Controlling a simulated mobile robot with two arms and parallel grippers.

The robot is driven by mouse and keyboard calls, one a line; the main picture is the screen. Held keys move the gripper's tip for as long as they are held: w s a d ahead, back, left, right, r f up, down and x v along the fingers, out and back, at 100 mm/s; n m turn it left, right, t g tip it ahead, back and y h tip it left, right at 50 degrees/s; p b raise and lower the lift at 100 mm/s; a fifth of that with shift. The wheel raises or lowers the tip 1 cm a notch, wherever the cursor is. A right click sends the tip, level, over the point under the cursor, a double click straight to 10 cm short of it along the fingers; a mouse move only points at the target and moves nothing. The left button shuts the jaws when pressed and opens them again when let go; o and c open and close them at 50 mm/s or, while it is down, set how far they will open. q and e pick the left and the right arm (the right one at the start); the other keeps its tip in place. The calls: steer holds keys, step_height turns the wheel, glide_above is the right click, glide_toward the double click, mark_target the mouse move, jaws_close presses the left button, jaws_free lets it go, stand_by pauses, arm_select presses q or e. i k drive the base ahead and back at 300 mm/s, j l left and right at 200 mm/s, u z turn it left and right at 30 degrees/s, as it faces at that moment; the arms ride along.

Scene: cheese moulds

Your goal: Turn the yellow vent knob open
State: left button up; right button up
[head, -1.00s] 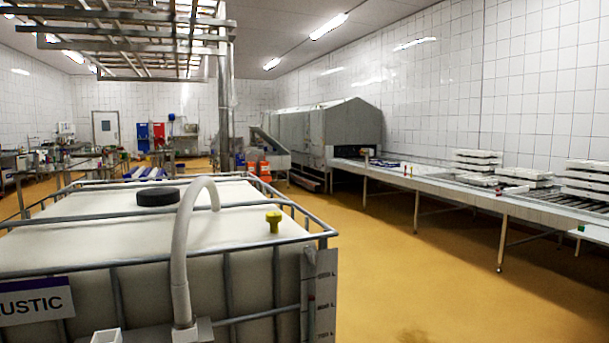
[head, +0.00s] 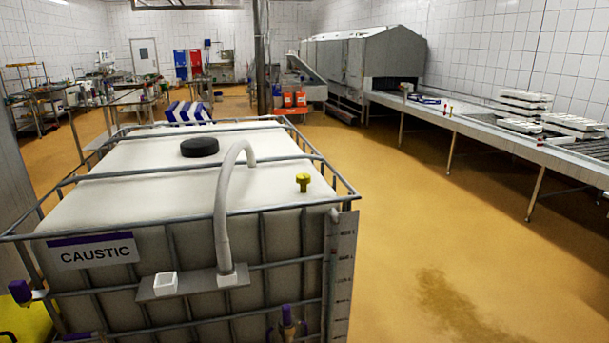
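The yellow vent knob (head: 303,181) stands upright on the top of a white caged tank (head: 130,182), near its front right corner. It is small in the head view, and I cannot tell from its shape whether it is open or closed. A label reading CAUSTIC (head: 94,252) is on the tank's front. Neither of my grippers shows in the head view, and nothing touches the knob.
A black round cap (head: 199,147) and a curved white pipe (head: 222,205) are left of the knob. A metal cage rail (head: 190,216) edges the tank top. A conveyor line (head: 480,136) runs along the right wall. The yellow floor (head: 420,215) between is clear, with a dark wet patch.

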mark_target(303, 179)
steer(key=i+l+u, duration=0.1)
steer(key=i+l, duration=0.2)
steer(key=i+l+u, duration=0.25)
steer(key=i+l, duration=0.25)
steer(key=l, duration=0.25)
steer(key=i+l+u, duration=0.1)
steer(key=i+l, duration=0.15)
steer(key=l, duration=0.15)
steer(key=i+l+u, duration=0.1)
steer(key=i+l, duration=0.15)
steer(key=l, duration=0.2)
